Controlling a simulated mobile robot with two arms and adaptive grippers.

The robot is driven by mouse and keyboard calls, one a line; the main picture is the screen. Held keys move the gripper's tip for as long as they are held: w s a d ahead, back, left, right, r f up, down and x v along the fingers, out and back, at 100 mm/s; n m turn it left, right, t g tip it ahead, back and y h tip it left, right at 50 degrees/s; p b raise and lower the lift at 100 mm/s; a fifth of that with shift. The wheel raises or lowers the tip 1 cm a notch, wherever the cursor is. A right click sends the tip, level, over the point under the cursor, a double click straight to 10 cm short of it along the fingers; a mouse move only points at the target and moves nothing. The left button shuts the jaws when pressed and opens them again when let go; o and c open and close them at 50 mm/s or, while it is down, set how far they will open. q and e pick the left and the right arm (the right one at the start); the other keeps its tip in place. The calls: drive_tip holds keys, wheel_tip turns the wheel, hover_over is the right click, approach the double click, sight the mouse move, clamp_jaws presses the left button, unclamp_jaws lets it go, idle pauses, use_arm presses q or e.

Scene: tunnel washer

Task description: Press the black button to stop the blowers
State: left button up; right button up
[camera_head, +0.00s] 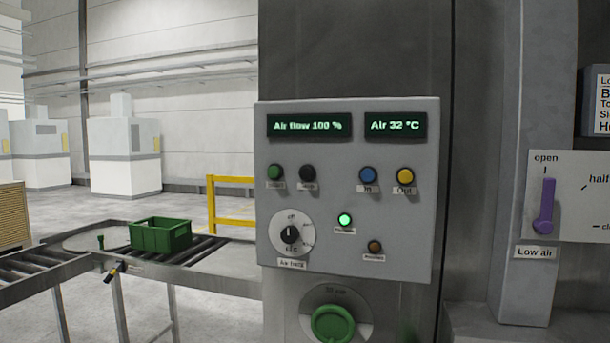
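The black button (308,173) is on the grey control panel (350,235), in the upper row just right of a green button (275,172). A small label under it is too blurred to read surely. A display (309,126) above reads "Air flow 100 %". A green lamp (344,220) in the middle of the panel is lit. Neither of my grippers shows in the head view.
Blue (368,175) and yellow (405,176) buttons, a rotary dial (290,235) and a large green knob (333,324) are nearby. A purple lever (545,205) stands right. A roller conveyor (195,250) with a green crate (161,237) and a yellow rail (231,181) are left.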

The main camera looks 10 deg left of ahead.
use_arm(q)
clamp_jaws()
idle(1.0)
